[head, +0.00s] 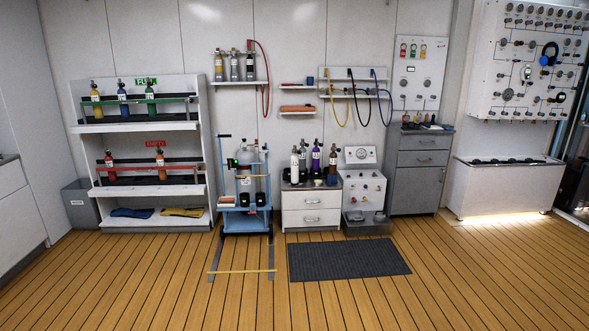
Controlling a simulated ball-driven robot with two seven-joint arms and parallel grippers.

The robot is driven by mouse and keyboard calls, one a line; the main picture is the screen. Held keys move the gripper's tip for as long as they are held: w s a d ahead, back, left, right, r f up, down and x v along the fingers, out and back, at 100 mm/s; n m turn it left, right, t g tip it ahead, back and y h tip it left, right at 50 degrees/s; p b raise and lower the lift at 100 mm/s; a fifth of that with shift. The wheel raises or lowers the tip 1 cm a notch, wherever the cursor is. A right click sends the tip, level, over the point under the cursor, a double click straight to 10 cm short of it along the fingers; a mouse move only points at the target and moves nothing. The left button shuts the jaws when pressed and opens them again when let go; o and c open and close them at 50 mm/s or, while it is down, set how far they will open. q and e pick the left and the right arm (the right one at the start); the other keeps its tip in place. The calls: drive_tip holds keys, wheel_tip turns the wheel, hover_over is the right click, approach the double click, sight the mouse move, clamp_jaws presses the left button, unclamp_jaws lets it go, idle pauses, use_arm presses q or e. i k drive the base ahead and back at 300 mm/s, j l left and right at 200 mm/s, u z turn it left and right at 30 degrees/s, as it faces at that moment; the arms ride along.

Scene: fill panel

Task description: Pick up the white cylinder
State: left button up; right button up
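A white cylinder (295,167) with a dark valve on top stands upright at the left of the white drawer cabinet's top (312,188). Dark, purple and brown cylinders stand beside it: the purple cylinder (316,161) is to its right, and the brown cylinder (332,163) is further right. Small items sit in front of them on the same top. Neither of my grippers shows in the head view, and nothing is seen touching the white cylinder.
A blue cart (246,220) with a large grey cylinder stands just left of the cabinet. A bench unit with a gauge (361,155) stands right of it. A dark mat (347,259) lies in front. A cylinder rack (143,126) is at left.

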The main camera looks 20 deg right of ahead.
sight(294, 157)
drive_tip(key=i+l+z, duration=0.45)
drive_tip(key=i, duration=0.3)
drive_tip(key=i+z, duration=0.5)
drive_tip(key=i, duration=1.2)
